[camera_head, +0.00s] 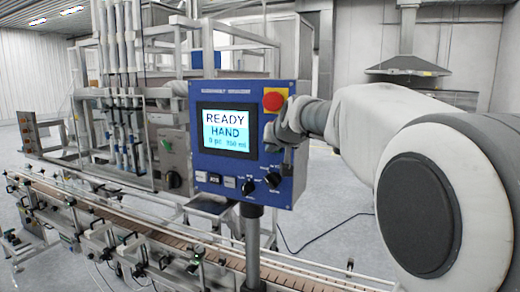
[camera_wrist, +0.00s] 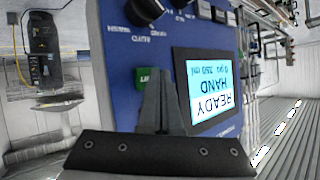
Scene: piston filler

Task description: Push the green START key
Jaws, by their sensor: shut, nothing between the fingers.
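The green START key (camera_wrist: 142,77) is on the blue control panel (camera_wrist: 118,60), beside the screen, in the wrist view. The fingers cover part of it and its lettering. My gripper (camera_wrist: 154,76) is shut and empty, its tips overlapping the key in that view. I cannot tell whether they touch it. In the head view my gripper (camera_head: 268,132) is at the right part of the panel (camera_head: 232,88), right of the screen, and the green key is hidden there.
The lit screen (camera_head: 226,130) reads READY HAND. A red mushroom button (camera_head: 273,101) sits just above my gripper. Black knobs (camera_head: 273,180) and small keys (camera_head: 215,178) line the panel's lower part. A conveyor (camera_head: 150,228) runs below, with filler tubes (camera_head: 125,80) at left.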

